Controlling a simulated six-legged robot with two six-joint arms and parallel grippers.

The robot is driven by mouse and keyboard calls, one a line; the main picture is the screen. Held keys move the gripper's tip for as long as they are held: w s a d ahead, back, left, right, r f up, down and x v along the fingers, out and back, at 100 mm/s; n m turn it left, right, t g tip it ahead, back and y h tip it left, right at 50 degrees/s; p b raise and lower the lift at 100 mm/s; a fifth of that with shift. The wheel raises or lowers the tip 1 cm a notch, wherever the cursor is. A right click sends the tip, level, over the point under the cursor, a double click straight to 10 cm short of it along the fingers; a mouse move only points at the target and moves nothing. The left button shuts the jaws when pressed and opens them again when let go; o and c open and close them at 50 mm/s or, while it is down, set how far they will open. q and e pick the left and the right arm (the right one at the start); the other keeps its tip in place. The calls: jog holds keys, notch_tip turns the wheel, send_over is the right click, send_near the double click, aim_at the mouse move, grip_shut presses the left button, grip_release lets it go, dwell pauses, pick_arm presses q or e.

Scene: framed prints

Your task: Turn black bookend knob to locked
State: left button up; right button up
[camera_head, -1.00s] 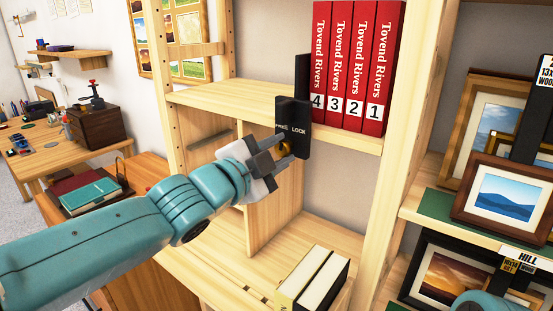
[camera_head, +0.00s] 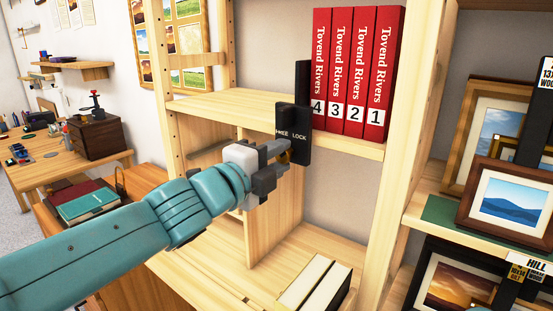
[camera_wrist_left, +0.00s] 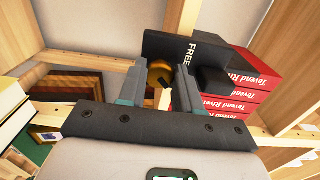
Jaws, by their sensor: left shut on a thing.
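The black bookend (camera_head: 303,125) stands upright at the shelf edge, left of the red books, with FREE and LOCK lettered on its front plate. It also shows in the left wrist view (camera_wrist_left: 165,45). Its brass knob (camera_wrist_left: 160,73) sits between my left gripper's two fingers in that view. My left gripper (camera_head: 279,152) is shut on the knob, below the lettering, and its fingers hide most of the knob in the head view. I cannot read the knob's exact pointing direction. My right gripper is not in view.
Red books (camera_head: 355,75) numbered 4, 3, 2, 1 stand right of the bookend. The wooden shelf (camera_head: 215,104) is bare to its left. White books (camera_head: 312,283) lie below. Framed prints (camera_head: 505,200) fill the rack at right.

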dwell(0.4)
pick_arm(q)
jog(key=o, duration=1)
jog(key=shift+o, duration=0.2)
jog(key=shift+s+a, duration=0.3)
jog(key=shift+s, duration=0.1)
jog(key=p+v, duration=0.2)
jog(key=v, duration=1.3)
jog(key=shift+s+a, duration=0.1)
jog(key=shift+s, duration=0.05)
